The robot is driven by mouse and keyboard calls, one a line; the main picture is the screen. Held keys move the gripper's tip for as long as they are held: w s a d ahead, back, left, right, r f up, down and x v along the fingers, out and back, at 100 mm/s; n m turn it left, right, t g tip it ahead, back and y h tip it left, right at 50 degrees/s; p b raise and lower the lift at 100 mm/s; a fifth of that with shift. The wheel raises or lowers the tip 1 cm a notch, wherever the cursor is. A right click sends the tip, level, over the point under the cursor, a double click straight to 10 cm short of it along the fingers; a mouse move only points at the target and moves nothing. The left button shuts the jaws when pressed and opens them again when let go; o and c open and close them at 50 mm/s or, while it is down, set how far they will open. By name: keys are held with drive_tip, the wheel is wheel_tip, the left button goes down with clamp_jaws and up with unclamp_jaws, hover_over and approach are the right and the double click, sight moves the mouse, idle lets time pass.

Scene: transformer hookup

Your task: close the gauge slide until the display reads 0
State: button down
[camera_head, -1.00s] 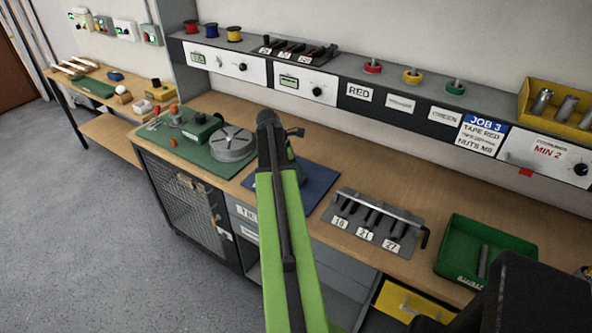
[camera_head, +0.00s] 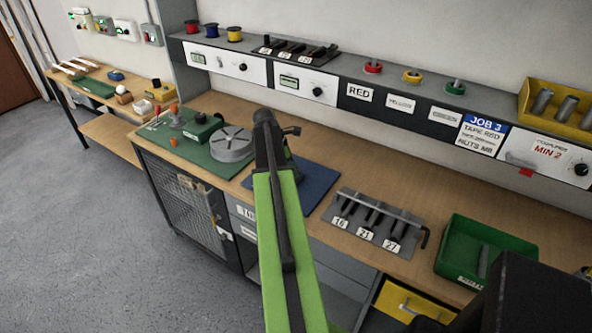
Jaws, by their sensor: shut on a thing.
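My arm (camera_head: 275,215) reaches from the bottom edge over the blue mat (camera_head: 318,185) on the workbench. Its dark upper end is in front of the mat, and my gripper cannot be made out behind it. A dark object (camera_head: 291,131) shows just right of the arm's upper end, mostly covered; I cannot tell whether it is the gauge. The slide and any gap in it are hidden. Two small greenish displays, a left one (camera_head: 198,58) and a right one (camera_head: 289,82), sit on the shelf front; their digits are too small to read.
Left of the arm is a green mat (camera_head: 195,150) with a grey round plate (camera_head: 232,143). To the right are a numbered rack (camera_head: 375,222) and a green tray (camera_head: 525,246). The shelf with spools runs along the back.

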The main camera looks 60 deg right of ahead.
drive_tip(key=w, duration=0.6)
drive_tip(key=c, duration=1.1)
unclamp_jaws()
drive_tip(key=shift+a+r+p, duration=0.1)
drive_tip(key=shift+r+p, duration=0.35)
drive_tip(key=shift+p, duration=0.05)
drive_tip(key=p+v, duration=1.5)
drive_tip(key=v, duration=0.1)
drive_tip(key=shift+a+r, duration=0.1)
drive_tip(key=shift+r, duration=0.1)
